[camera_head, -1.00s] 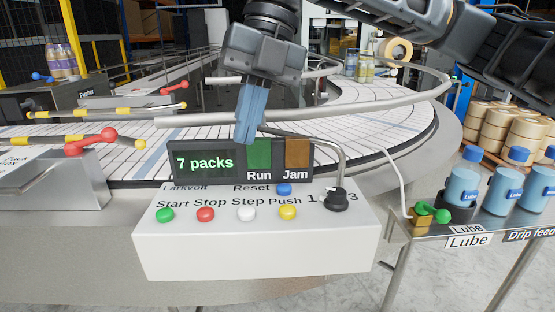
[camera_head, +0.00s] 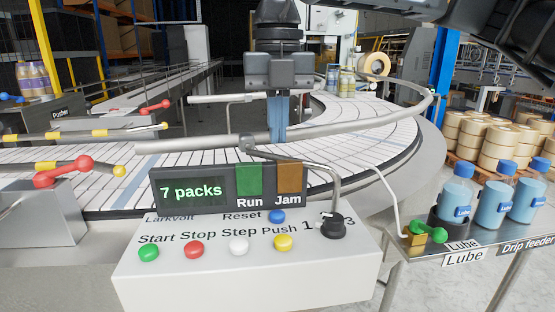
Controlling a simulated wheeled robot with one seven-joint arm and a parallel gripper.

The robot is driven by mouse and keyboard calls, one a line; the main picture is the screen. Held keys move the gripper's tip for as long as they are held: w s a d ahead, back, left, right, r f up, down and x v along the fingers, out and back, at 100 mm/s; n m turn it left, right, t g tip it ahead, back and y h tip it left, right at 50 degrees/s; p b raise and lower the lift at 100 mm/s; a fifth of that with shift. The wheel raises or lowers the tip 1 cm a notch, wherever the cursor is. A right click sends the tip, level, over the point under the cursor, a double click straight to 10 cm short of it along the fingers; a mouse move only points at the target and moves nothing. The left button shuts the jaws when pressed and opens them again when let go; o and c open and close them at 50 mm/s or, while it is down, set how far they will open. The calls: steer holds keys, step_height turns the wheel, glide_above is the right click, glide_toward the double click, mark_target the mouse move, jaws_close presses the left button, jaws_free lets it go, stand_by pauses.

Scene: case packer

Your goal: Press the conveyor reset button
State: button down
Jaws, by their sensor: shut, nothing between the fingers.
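The white control box (camera_head: 245,280) stands in front of the conveyor. The blue button (camera_head: 276,216) sits beside the "Reset" label, on the upper row of the sloping panel. Below it are the green Start (camera_head: 149,252), red Stop (camera_head: 193,247), white Step (camera_head: 238,244) and yellow Push (camera_head: 283,242) buttons. A display (camera_head: 190,190) behind the buttons reads "7 packs", with a green Run and an orange Jam panel. My gripper (camera_head: 277,139) points down with blue fingers shut and empty. In the picture it is above the display and the blue button, apart from the button.
A grey guide rail (camera_head: 360,132) runs behind the box. Blue-capped bottles (camera_head: 492,205) stand on the right-hand table. A red-handled lever (camera_head: 65,172) is at left.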

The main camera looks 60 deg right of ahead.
mark_target(278, 213)
step_height(278, 213, down, 13)
steer(key=b, duration=0.3)
steer(key=shift+b, duration=0.35)
